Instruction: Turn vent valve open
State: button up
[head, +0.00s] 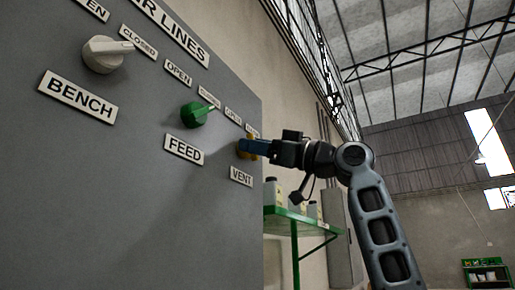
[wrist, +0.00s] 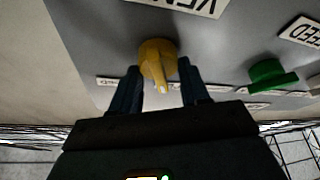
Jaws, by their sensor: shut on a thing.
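The vent valve is a yellow knob (wrist: 157,58) on the grey panel, beside the VENT label (head: 241,176). In the head view the yellow knob (head: 243,153) is mostly hidden behind my gripper (head: 254,147). In the wrist view my gripper (wrist: 161,88) has one blue finger on each side of the knob's handle, shut on it. The handle carries a pale pointer mark and points down between the fingers in that view. The small position labels above the VENT knob are partly hidden or too small to read well.
A green FEED knob (head: 195,114) and a white BENCH knob (head: 104,54) sit on the same panel (head: 150,220) to the left. A green shelf (head: 300,222) with bottles stands behind the panel's right edge. The space right of my arm is open.

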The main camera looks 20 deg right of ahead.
jog(key=shift+d+n+g+y, duration=0.15)
jog(key=shift+n+g, duration=0.45)
jog(key=shift+n, duration=0.8)
jog(key=shift+a+n+g+y, duration=0.1)
jog(key=shift+n+g+y, duration=0.15)
jog(key=shift+n+g, duration=0.75)
jog(key=shift+n+t, duration=0.4)
jog(key=shift+n, duration=0.2)
jog(key=o, duration=1.1)
jog(key=shift+c, duration=0.2)
jog(key=b+v, duration=0.2)
jog(key=v, duration=0.6)
